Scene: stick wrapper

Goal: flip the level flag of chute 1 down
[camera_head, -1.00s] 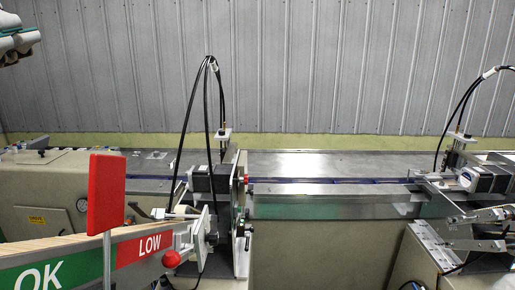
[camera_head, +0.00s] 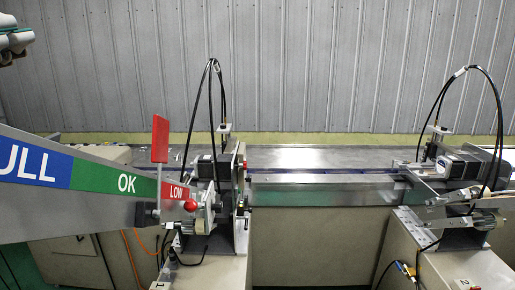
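The level flag (camera_head: 160,139) is a red rectangular plate on a thin rod, standing upright in the left part of the head view. It rises in front of the side of a chute (camera_head: 60,215), which slopes down to the right. The chute's coloured strip reads blue "ULL" (cut off at the left edge), green "OK" and red "LOW". The rod crosses the strip near the border of "OK" and "LOW". A red ball knob (camera_head: 191,205) is at the strip's lower end. No number shows on this chute.
A long metal machine bed (camera_head: 320,157) runs behind, before a corrugated wall. Black cables loop above the feeder unit beside the chute and above a second unit (camera_head: 455,168) at right. The base (camera_head: 465,283) below that one bears a "2".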

